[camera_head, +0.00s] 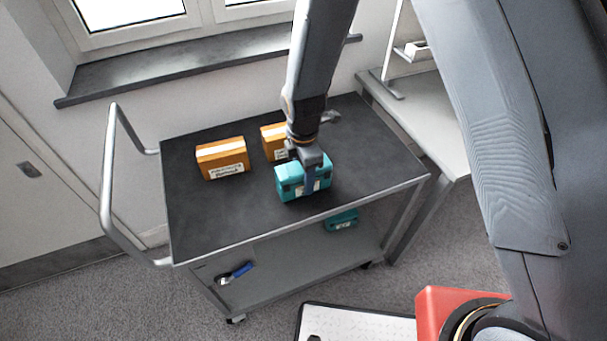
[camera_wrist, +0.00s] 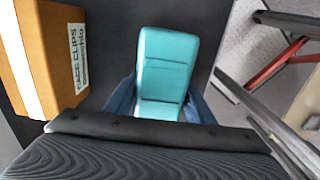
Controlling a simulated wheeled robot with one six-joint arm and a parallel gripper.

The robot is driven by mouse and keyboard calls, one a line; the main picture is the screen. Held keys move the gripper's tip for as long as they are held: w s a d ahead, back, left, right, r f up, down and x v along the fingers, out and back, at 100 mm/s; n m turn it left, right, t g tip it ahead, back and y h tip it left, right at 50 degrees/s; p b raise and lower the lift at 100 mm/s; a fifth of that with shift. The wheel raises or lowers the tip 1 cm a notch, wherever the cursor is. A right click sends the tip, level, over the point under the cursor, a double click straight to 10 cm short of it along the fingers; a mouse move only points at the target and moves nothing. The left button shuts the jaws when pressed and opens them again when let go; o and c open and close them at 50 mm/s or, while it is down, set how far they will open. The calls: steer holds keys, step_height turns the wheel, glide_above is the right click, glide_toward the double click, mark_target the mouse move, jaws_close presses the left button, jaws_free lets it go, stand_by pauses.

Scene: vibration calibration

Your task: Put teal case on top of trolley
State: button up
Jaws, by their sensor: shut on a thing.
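The teal case (camera_head: 291,188) is at the trolley's top shelf, near its front edge and right of the middle. My gripper (camera_head: 311,178) is shut on it from above. I cannot tell for sure whether the case rests on the shelf or hangs just over it. In the wrist view the teal case (camera_wrist: 165,70) lies between the dark blue fingers (camera_wrist: 160,102). The trolley (camera_head: 200,216) has a dark top shelf, a grey lower shelf and a metal push handle at the left.
Two orange boxes with white tape stand on the top shelf: one at the left (camera_head: 222,158), one behind my gripper (camera_head: 271,141). A second teal case (camera_head: 341,220) and a blue-handled tool (camera_head: 236,272) lie on the lower shelf. A grey table (camera_head: 437,112) stands at the right.

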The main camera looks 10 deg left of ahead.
steer(key=shift+f, duration=0.15)
steer(key=o, duration=1.4)
steer(key=shift+o, duration=0.2)
step_height(320, 180, up, 12)
steer(key=b, duration=0.3)
steer(key=s+d+r+m, duration=0.1)
steer(key=s+d+m, duration=0.2)
steer(key=d+m, duration=0.5)
steer(key=s+d+r+m, duration=0.2)
steer(key=s+d+m, duration=0.1)
steer(key=d+m, duration=0.5)
steer(key=s+d+r+m+t, duration=0.1)
steer(key=s+d+r+m, duration=0.1)
steer(key=d+m, duration=0.6)
steer(key=s+d, duration=0.1)
steer(key=d, duration=0.3)
steer(key=shift+d+r, duration=0.1)
